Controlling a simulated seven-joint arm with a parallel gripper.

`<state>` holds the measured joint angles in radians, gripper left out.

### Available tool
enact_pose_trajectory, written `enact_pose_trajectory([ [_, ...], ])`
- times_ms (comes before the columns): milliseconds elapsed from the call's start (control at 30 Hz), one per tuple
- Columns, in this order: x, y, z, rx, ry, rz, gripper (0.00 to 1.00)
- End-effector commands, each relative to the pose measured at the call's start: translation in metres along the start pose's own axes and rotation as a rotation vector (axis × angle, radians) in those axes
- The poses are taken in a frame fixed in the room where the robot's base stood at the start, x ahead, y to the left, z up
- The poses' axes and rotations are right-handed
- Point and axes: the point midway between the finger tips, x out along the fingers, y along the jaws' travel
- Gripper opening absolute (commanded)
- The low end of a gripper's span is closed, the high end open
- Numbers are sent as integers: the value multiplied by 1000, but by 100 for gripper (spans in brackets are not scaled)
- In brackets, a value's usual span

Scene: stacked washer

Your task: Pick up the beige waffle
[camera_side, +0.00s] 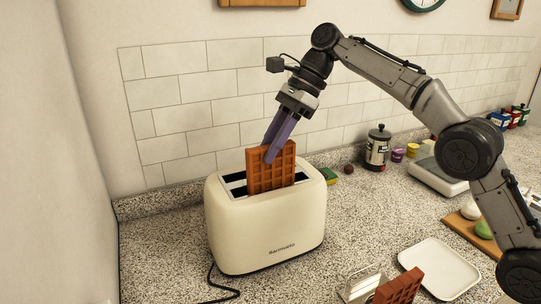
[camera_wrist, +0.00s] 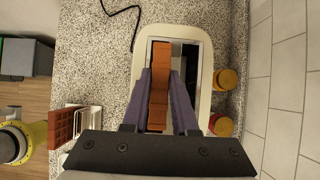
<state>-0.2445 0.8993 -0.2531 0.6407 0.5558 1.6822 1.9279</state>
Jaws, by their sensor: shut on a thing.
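A brown-orange waffle (camera_side: 258,178) stands upright at the slots of the cream toaster (camera_side: 265,232), most of it above the top; I cannot tell how far its lower edge is inside. My gripper (camera_side: 271,156) comes from above with its purple fingers shut on the waffle's upper part. In the wrist view the waffle (camera_wrist: 160,85) is edge-on between the fingers (camera_wrist: 160,100), over one toaster slot. A second brown waffle (camera_side: 399,287) leans at a white rack (camera_side: 362,284) at the bottom right. I see no clearly beige waffle.
A white square plate (camera_side: 440,266) lies right of the toaster. The tiled wall (camera_side: 190,103) is behind the toaster. A black cord (camera_side: 222,291) lies in front.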

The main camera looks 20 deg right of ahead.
Motion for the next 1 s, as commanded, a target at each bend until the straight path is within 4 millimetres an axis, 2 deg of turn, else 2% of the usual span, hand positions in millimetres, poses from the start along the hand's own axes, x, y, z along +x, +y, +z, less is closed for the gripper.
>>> enact_pose_trajectory([
  [167, -8, 0, 4, -1, 0, -3, 0],
  [1000, -84, 0, -118, 5, 4, -2, 0],
])
